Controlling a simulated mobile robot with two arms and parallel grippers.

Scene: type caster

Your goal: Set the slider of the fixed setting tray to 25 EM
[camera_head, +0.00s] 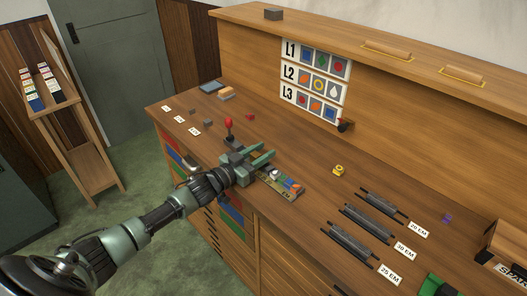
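A narrow tray (292,192) lies on the bench top near the front edge, with small coloured pieces at its right end; I take it for the setting tray. My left gripper (270,158) is over its left part, with two green fingers apart and nothing clearly between them. The gripper hides part of the tray, and I cannot make out the slider or its setting. Dark bars lie to the right, beside labels reading 20 EM (418,230), 30 EM (405,251) and 25 EM (390,275). My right gripper is not in view.
A red-knobbed lever (229,124) stands just behind the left gripper. A yellow piece (339,170) and a purple piece (447,217) lie on the bench. A chart with rows L1 to L3 (315,76) is on the back panel. A wooden box (505,250) stands at the right.

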